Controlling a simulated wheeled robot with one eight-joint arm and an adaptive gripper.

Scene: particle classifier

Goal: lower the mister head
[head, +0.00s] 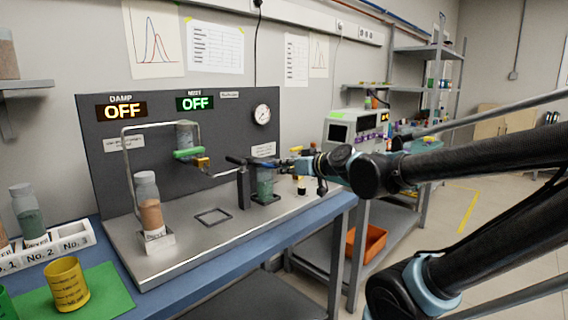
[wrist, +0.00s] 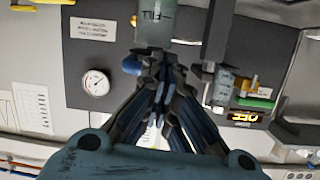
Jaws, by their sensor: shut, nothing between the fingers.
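What looks like the mister head is a dark horizontal arm (head: 250,161) on a black upright post (head: 243,188) at the right of the steel station. It reaches over a jar of grey-green material (head: 264,184), apart from the jar's base. The post also shows in the wrist view (wrist: 217,38), with a labelled jar (wrist: 155,22) beyond my fingertips. My gripper (head: 303,167) is just right of the mister arm, its fingers closed together and empty in the wrist view (wrist: 158,82). A blue rounded part (wrist: 131,65) shows beside the fingertips. I cannot tell whether the fingers touch the mister arm.
A jar of orange-brown material (head: 149,207) stands front left. Small bottles (head: 300,185) stand right of the post. An empty square holder (head: 213,216) lies mid-plate. The mist display (head: 195,103) reads OFF.

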